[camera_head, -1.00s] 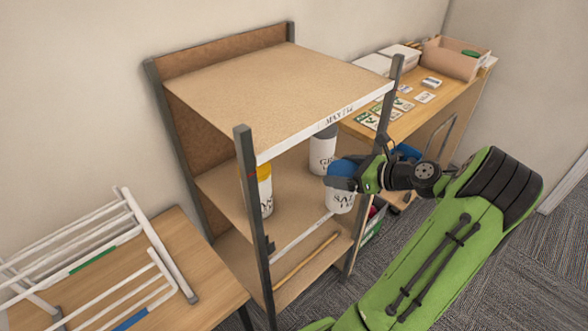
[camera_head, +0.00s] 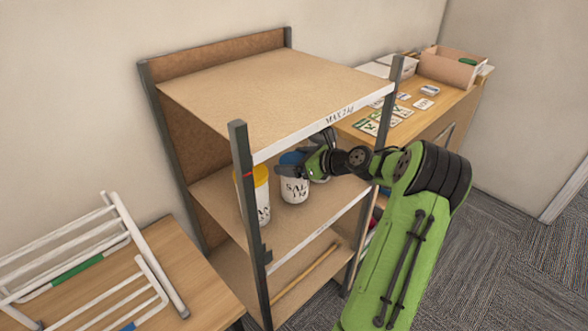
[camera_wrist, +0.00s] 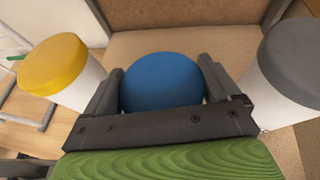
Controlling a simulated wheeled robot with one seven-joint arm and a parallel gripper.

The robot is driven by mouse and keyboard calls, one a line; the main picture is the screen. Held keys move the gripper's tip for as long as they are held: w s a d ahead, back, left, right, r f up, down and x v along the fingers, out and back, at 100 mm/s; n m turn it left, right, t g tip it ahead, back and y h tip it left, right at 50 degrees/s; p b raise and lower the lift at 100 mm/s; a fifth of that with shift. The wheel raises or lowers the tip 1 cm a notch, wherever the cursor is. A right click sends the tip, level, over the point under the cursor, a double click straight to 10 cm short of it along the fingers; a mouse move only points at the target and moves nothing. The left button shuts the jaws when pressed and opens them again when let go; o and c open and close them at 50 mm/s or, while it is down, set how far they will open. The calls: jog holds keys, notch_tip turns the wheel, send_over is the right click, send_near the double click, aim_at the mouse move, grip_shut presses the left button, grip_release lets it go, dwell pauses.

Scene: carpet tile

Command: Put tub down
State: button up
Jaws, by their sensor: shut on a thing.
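The tub held by my gripper is white with a blue lid and dark lettering that reads like "SAL" (camera_head: 294,190). In the head view it is upright at the middle shelf (camera_head: 225,195), between the yellow-lidded tub and the grey-lidded one. My gripper (camera_head: 290,165) reaches in from the right and is shut on it. In the wrist view the blue lid (camera_wrist: 162,82) sits between the two fingers. I cannot tell whether the tub's base touches the shelf.
A yellow-lidded white tub (camera_head: 261,195) stands left of the held tub. A grey-lidded tub (camera_wrist: 290,65) stands to the right, mostly hidden by my gripper in the head view. The top shelf (camera_head: 270,85) is overhead, and a front post (camera_head: 250,220) stands at left.

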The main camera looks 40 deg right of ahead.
jog(key=shift+f, duration=0.6)
jog(key=o, duration=1.8)
jog(key=shift+s+f, duration=0.1)
jog(key=shift+f, duration=0.1)
